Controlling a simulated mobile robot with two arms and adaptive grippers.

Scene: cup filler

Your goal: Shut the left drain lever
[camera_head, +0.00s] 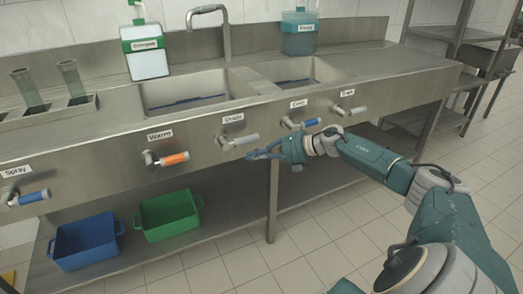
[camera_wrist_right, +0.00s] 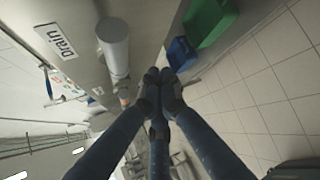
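The left drain lever (camera_head: 240,140) is a grey handle on the sink front, under a "Drain" label, between the orange warm lever and the blue cold lever. Its handle points to the right. In the right wrist view the grey handle (camera_wrist_right: 113,45) shows large, beside its "Drain" label. My right gripper (camera_head: 262,153) is just below and right of the handle in the head view. In the wrist view its fingertips (camera_wrist_right: 159,80) are together with nothing between them, and the handle lies outside them. Whether they touch it I cannot tell. My left gripper is out of view.
The warm lever (camera_head: 172,159) is to the left; the cold lever (camera_head: 305,123) and another drain lever (camera_head: 350,110) are to the right. A blue crate (camera_head: 88,246) and green crate (camera_head: 168,220) stand on the lower shelf. A table leg (camera_head: 272,205) stands below my gripper.

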